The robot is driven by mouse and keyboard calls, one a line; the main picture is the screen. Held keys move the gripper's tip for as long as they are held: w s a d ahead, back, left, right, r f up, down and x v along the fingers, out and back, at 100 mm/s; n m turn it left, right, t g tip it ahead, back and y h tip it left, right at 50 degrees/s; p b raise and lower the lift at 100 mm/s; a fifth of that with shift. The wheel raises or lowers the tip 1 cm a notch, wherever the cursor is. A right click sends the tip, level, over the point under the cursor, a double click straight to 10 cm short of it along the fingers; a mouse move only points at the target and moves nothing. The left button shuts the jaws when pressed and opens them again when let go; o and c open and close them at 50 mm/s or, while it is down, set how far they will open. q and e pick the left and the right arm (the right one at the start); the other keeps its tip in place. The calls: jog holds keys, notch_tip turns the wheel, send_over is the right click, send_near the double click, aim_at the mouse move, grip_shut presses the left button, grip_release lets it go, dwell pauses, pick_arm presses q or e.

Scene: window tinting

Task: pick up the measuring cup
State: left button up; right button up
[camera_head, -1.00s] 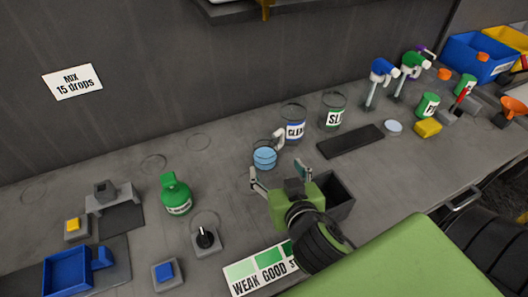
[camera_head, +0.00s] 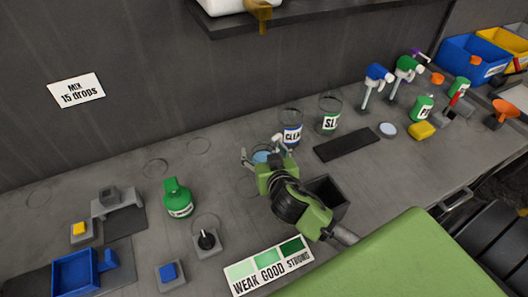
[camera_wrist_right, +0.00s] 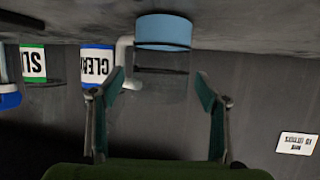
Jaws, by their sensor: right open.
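The measuring cup, clear with light blue contents and a pale side handle, stands on the bench; in the head view its blue part (camera_head: 261,156) is partly hidden by my right gripper (camera_head: 261,150). In the right wrist view, which is upside down, the cup (camera_wrist_right: 163,32) is ahead, with its clear wall between the lines of the two fingers. My right gripper (camera_wrist_right: 160,88) is open and empty, one finger on either side of the cup. I see no contact. My left gripper is not in view.
Close behind the cup stand the CLEAR-side labelled jar (camera_head: 291,134) and the green-labelled jar (camera_head: 329,121). A dark open box (camera_head: 328,196) is under my right forearm. A black mat (camera_head: 347,143) lies right. Bench left of the cup is free up to the green bottle (camera_head: 177,198).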

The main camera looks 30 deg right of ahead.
jog(key=shift+w+d+f, duration=0.1)
jog(key=shift+w+f, duration=0.15)
jog(key=shift+w, duration=0.25)
jog(key=shift+s, duration=0.1)
jog(key=c, duration=1.2)
jog(key=shift+r, duration=0.15)
